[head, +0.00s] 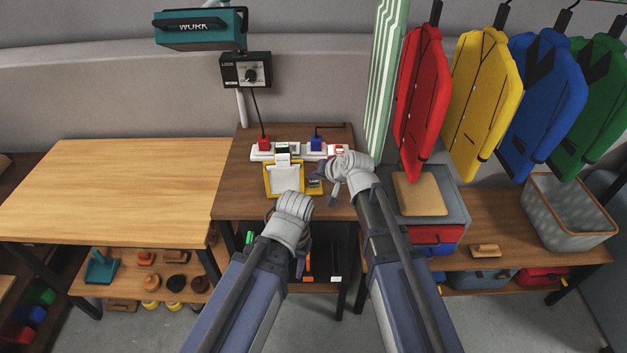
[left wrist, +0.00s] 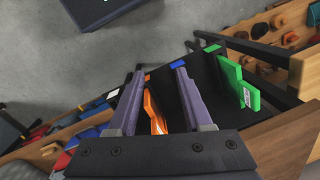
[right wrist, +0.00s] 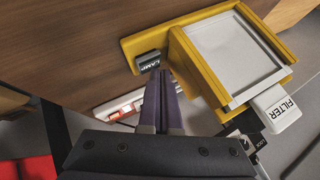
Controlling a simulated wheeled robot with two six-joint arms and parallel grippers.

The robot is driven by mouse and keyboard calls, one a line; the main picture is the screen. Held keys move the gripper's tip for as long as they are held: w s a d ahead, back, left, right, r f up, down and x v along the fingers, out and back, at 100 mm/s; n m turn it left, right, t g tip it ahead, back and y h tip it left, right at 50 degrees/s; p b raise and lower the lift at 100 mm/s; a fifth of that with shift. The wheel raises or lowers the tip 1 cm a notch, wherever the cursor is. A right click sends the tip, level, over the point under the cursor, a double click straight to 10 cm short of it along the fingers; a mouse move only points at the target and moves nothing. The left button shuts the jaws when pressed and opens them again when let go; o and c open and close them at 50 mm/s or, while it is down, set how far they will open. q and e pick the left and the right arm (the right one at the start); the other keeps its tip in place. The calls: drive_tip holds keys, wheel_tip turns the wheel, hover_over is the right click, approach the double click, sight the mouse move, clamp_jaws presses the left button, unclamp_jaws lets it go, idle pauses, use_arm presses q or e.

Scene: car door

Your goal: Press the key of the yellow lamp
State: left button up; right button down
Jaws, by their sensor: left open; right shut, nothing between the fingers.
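The yellow lamp (head: 268,180) lies on the small dark wooden table, a yellow frame around a pale panel. In the right wrist view the yellow lamp (right wrist: 182,52) has a white tab marked FILTER on one side. Its black key (right wrist: 150,62), marked LAMP, sits on a yellow plate beside the frame. My right gripper (right wrist: 161,72) is shut and empty, its fingertips right at the key's edge; I cannot tell whether they touch. In the head view it is right of the lamp. My left gripper (left wrist: 153,82) is open and empty, pointing down before the shelf under the table.
A striped curtain (head: 385,80) and hanging jackets are at the right. A bare wooden table (head: 120,185) stands at the left.

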sight(316, 184)
drive_tip(key=shift+r+p, duration=2.9)
drive_tip(key=shift+r, duration=0.15)
drive_tip(key=shift+f, duration=0.1)
